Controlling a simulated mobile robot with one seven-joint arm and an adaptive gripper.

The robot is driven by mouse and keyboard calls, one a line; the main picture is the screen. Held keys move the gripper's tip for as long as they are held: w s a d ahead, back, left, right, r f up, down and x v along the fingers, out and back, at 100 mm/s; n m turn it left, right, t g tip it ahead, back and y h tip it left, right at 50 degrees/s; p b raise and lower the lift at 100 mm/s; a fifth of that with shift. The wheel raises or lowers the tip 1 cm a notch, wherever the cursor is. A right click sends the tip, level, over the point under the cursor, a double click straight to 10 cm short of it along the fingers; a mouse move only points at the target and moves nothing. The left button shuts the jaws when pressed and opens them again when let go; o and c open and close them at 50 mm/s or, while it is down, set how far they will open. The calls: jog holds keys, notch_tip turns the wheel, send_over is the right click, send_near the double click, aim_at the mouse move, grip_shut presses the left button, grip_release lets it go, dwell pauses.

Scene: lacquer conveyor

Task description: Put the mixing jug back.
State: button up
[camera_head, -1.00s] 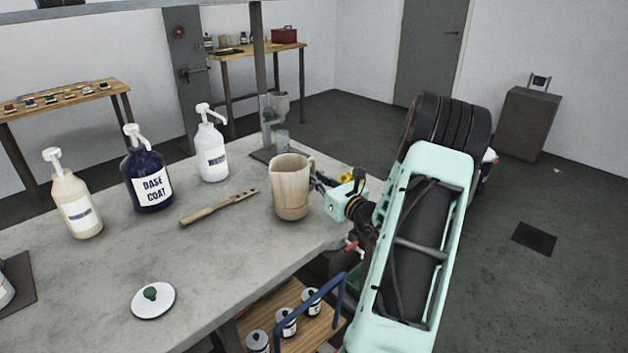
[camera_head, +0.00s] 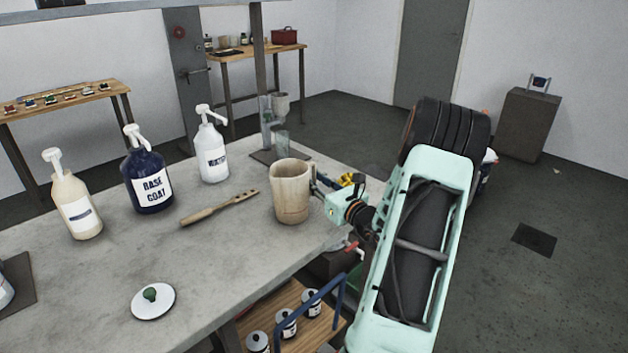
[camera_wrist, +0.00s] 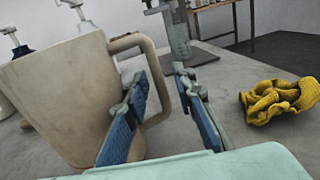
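The beige mixing jug (camera_head: 291,194) stands upright on the grey worktop, near its right edge. Its handle faces my gripper (camera_head: 318,183), which is at the jug's right side. In the wrist view the jug (camera_wrist: 60,95) fills the left side, and its handle (camera_wrist: 158,75) loops to the right. My gripper (camera_wrist: 165,105) is open, with one blue-padded finger by the handle's opening and the other to the right of the handle. A gap shows between the right finger and the handle.
A dark bottle (camera_head: 150,180), a white bottle (camera_head: 212,155) and a cream bottle (camera_head: 75,205) stand left of the jug. A clear cylinder (camera_head: 282,143) stands behind. Yellow cloth (camera_wrist: 275,100) lies right of my gripper.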

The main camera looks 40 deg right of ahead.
jog(key=s, duration=0.4)
jog(key=s+a, duration=0.1)
jog(key=s, duration=0.7)
jog(key=shift+a, duration=0.2)
jog(key=shift+w+r, duration=0.1)
